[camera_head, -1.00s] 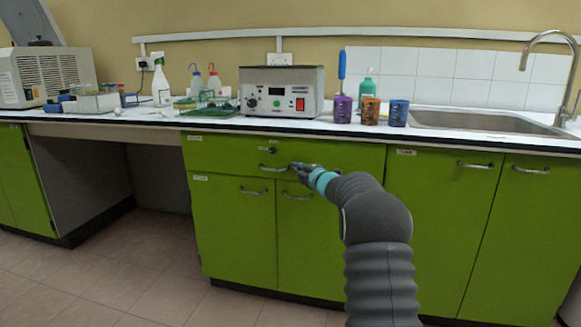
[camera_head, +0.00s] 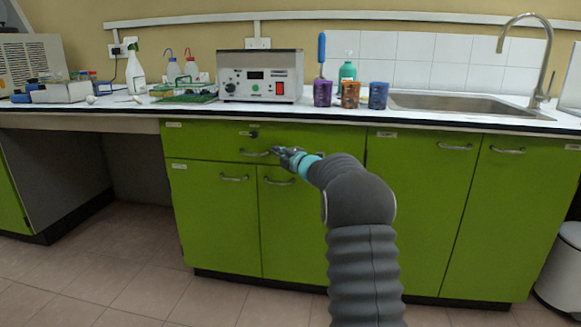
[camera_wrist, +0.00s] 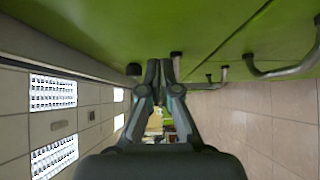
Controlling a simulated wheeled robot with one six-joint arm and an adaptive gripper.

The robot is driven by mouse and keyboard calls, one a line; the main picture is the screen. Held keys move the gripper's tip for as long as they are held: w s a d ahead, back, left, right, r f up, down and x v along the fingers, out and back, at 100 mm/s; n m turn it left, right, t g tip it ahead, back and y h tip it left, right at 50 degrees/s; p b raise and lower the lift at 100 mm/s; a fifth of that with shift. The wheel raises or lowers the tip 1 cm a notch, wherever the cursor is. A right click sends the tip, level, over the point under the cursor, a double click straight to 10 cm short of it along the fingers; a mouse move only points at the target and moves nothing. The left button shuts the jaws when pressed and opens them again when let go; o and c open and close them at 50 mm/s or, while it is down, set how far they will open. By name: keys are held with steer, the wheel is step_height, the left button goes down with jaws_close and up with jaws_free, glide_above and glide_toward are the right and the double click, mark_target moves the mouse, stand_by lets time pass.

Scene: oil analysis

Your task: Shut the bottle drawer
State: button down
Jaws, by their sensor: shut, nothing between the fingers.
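The green drawer (camera_head: 205,140) is the wide front under the counter, with a metal bar handle (camera_head: 254,153) and a small dark lock (camera_head: 253,133). Its front looks flush with the cabinet, though a small gap would be hard to see from here. My gripper (camera_head: 277,152) is shut and empty, at or just in front of the drawer face by the right end of the handle. Whether it touches is unclear. In the wrist view my gripper (camera_wrist: 160,65) has its fingertips together close to the green front (camera_wrist: 110,30). No bottle inside the drawer is visible.
Green cupboard doors (camera_head: 215,215) with bar handles are below and to the right. The counter (camera_head: 110,107) holds a control box (camera_head: 260,77), coloured cups and a sink (camera_head: 460,104). A white bin (camera_head: 562,265) stands at right. Open knee space (camera_head: 140,180) is at left.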

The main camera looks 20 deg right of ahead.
steer(key=s+a+b+v, duration=0.1)
steer(key=a+v, duration=0.2)
steer(key=v, duration=0.8)
steer(key=s+d+f+m+g+h, duration=0.2)
steer(key=d+f+m+g+h, duration=0.3)
steer(key=d+f+m, duration=0.45)
steer(key=s+f+m+g+h, duration=0.35)
steer(key=s+m, duration=0.25)
steer(key=s, duration=0.6)
steer(key=s+a+r+m+g+y+p, duration=0.1)
steer(key=s+a+m+g+y, duration=0.15)
steer(key=s+a, duration=0.85)
steer(key=s+a+m+g+y+p, duration=0.1)
steer(key=s+a+m+g+p, duration=0.2)
steer(key=s+a, duration=0.8)
steer(key=s+a+r+t, duration=0.1)
steer(key=s+r, duration=0.2)
steer(key=s, duration=0.3)
steer(key=s+a+r+t+y+p, duration=0.1)
steer(key=s+a+r, duration=0.1)
steer(key=s, duration=0.4)
steer(key=shift+a+r, duration=0.2)
steer(key=shift+r, duration=0.3)
